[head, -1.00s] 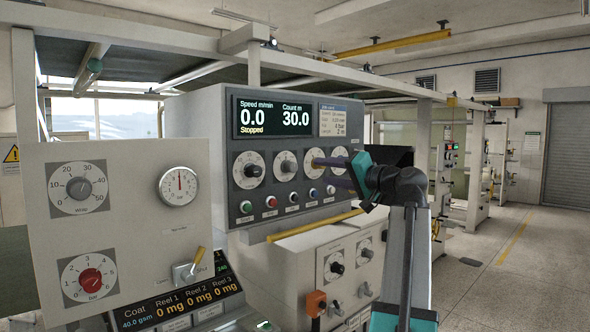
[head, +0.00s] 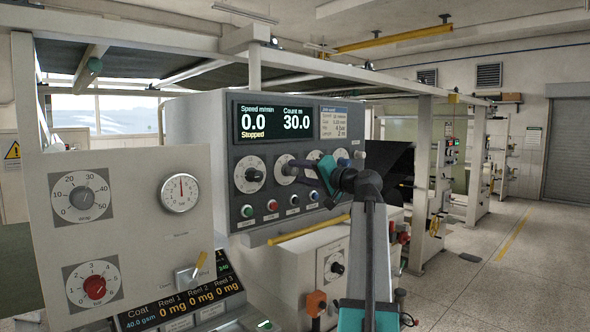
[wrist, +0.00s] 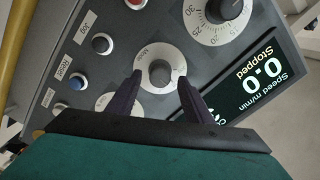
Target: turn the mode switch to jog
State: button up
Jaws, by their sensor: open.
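The mode switch (wrist: 160,72) is a dark grey round knob on a white dial marked "Mode". In the wrist view it sits between the two dark fingertips of my gripper (wrist: 160,79). My gripper is open, with one finger on either side of the knob; I cannot tell whether either finger touches it. In the head view my gripper (head: 293,170) reaches the panel at the second dial, the mode switch (head: 283,175), and partly hides it. The knob's setting and the dial's position labels are too small or hidden to read.
A larger numbered speed dial (wrist: 222,10) is beside the mode switch. Several push buttons run along the panel below, including a blue one marked Reset (wrist: 77,81). The display (head: 275,120) reads 0.0 and Stopped. A yellow bar (head: 308,229) runs under the panel.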

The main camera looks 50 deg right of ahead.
jog(key=shift+w+d, duration=0.1)
jog(key=shift+w, duration=0.95)
jog(key=c, duration=1.1)
jog(key=shift+o, duration=0.2)
jog(key=shift+f, duration=0.15)
jog(key=shift+r, duration=0.3)
